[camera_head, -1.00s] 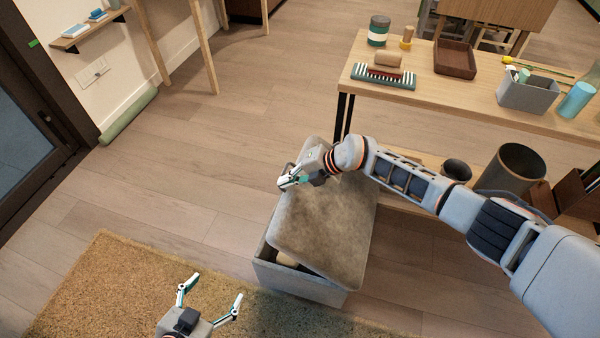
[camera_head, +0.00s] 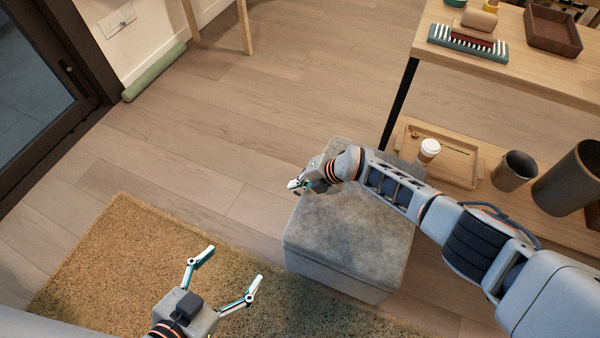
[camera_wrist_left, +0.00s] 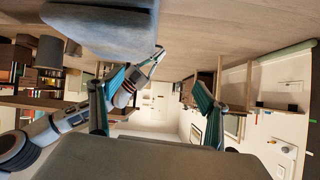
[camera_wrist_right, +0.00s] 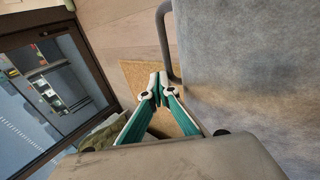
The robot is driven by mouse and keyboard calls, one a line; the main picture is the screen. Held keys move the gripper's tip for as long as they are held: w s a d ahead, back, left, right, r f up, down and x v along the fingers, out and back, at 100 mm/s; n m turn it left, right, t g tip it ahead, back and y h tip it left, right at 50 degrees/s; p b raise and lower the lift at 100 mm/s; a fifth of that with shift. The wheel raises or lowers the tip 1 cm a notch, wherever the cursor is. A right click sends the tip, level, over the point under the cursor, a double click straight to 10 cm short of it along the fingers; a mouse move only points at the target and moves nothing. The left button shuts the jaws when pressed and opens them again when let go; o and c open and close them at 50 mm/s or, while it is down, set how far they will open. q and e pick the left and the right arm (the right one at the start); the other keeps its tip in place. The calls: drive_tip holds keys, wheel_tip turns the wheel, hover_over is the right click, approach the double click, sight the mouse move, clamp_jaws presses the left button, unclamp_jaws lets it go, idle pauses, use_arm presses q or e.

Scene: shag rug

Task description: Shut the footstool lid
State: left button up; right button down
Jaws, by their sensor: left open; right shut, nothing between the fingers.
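The grey footstool (camera_head: 345,245) stands at the rug's right edge in the head view. Its padded lid (camera_head: 350,232) lies flat over the box, and no gap shows along the front. The lid's top also fills the right of the right wrist view (camera_wrist_right: 250,70). My right gripper (camera_head: 296,184) is shut and empty at the lid's far left edge, beside a grey curved bar (camera_wrist_right: 163,40) in the right wrist view. I cannot tell if it touches the lid. My left gripper (camera_head: 232,276) is open and empty above the rug, left of the footstool.
A wooden bench (camera_head: 470,59) stands at the back right. Its lower shelf holds a tray (camera_head: 455,165), a paper cup (camera_head: 428,151) and dark pots (camera_head: 514,171). The rug (camera_head: 120,250) lies at the left. The floor behind the footstool is clear.

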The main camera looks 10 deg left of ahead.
wheel_tip(320, 180, down, 2)
drive_tip(key=shift+s+a+f, duration=0.1)
drive_tip(key=shift+s+a, duration=0.05)
drive_tip(key=shift+w+a+f+b, duration=0.1)
drive_tip(key=shift+w+f+b, duration=0.15)
drive_tip(key=shift+b, duration=0.3)
use_arm(q)
drive_tip(key=shift+w+d+r, duration=0.25)
drive_tip(key=shift+d+r, duration=0.15)
drive_tip(key=shift+d, duration=0.3)
drive_tip(key=shift+r+t, duration=0.1)
drive_tip(key=shift+t, duration=0.2)
